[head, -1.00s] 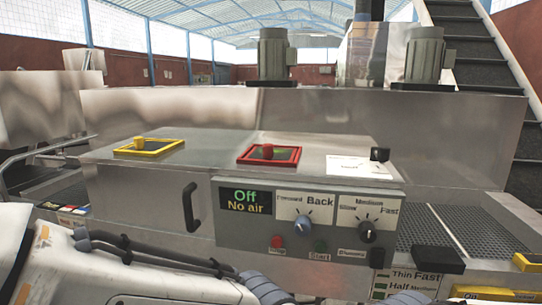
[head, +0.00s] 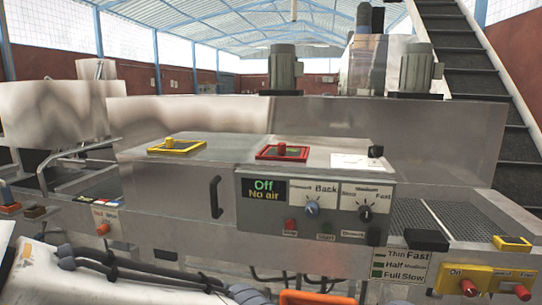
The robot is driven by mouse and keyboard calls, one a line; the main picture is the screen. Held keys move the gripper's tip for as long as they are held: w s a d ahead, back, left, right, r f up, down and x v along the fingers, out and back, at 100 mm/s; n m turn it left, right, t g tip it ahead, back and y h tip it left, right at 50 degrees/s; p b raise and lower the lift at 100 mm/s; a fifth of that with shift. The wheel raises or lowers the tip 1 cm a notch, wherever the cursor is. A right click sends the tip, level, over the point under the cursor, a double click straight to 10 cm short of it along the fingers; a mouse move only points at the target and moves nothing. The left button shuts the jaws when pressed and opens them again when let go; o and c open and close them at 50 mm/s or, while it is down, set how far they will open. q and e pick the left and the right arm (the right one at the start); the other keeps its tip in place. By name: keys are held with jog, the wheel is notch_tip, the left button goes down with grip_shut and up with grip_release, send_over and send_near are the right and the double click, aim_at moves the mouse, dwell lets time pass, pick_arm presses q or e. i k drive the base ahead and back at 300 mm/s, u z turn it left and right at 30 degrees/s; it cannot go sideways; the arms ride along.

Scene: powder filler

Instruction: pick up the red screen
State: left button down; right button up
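The red screen (head: 296,155) is a red square frame with a dark inside and a red knob. It lies on the steel top of the machine (head: 230,148), right of a similar yellow screen (head: 163,149). Nothing touches it. One of my arms shows in white along the bottom left edge, well below and in front of the machine top. Neither gripper's fingertips show in the head view.
A control panel (head: 319,206) with knobs and an "Off / No air" display juts from the machine front. A door handle (head: 216,197) sticks out left of it. A white paper (head: 350,161) and a black knob (head: 376,151) are right of the red screen. Mesh trays (head: 465,222) lie at right.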

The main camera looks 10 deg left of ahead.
aim_at(281, 150)
jog(key=u, duration=1.8)
jog(key=i, duration=1.45)
jog(key=z, duration=0.6)
